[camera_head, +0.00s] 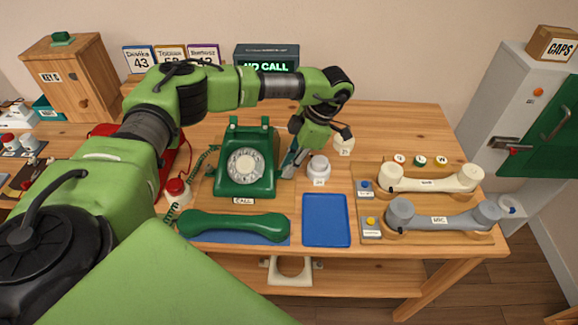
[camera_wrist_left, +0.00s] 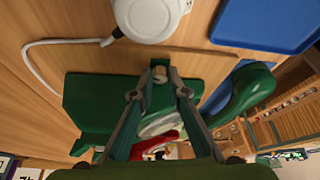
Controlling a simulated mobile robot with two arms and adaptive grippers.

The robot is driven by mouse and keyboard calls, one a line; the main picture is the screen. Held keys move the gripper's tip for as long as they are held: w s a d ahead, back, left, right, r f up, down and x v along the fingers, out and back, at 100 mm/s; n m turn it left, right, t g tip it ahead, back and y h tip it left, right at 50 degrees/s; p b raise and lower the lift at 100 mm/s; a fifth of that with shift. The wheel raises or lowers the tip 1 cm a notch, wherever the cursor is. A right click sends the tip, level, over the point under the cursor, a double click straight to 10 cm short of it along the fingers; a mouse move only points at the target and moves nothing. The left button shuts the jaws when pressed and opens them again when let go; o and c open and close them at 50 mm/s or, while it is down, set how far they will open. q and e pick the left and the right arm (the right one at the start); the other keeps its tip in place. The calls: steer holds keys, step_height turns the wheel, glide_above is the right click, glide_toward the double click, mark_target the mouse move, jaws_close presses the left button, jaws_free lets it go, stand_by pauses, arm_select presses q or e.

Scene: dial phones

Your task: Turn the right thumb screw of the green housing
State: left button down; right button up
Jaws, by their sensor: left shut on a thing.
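The green housing (camera_head: 232,186) is a dial phone with a pale dial (camera_head: 245,165) and a CALL label, standing upright on the wooden table. My left gripper (camera_head: 287,172) points down at its right side. In the left wrist view, the gripper (camera_wrist_left: 159,76) is shut on a small brownish-grey knob, the right thumb screw (camera_wrist_left: 159,71), beside the housing (camera_wrist_left: 88,98). The fingertips hide most of the screw, and its turn angle cannot be told. The left thumb screw cannot be made out. My right gripper is not in view.
A white round jar-like piece (camera_head: 318,169) stands close right of the gripper. The green handset (camera_head: 235,226) lies in front of the housing, with a blue mat (camera_head: 326,222) to its right. A cream handset (camera_head: 432,182) and a grey handset (camera_head: 440,220) rest farther right.

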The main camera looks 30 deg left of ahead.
arm_select(q)
steer(key=shift+n, duration=0.9)
steer(key=shift+g, duration=0.3)
steer(key=c, duration=2)
jaws_free()
steer(key=shift+o, duration=0.2)
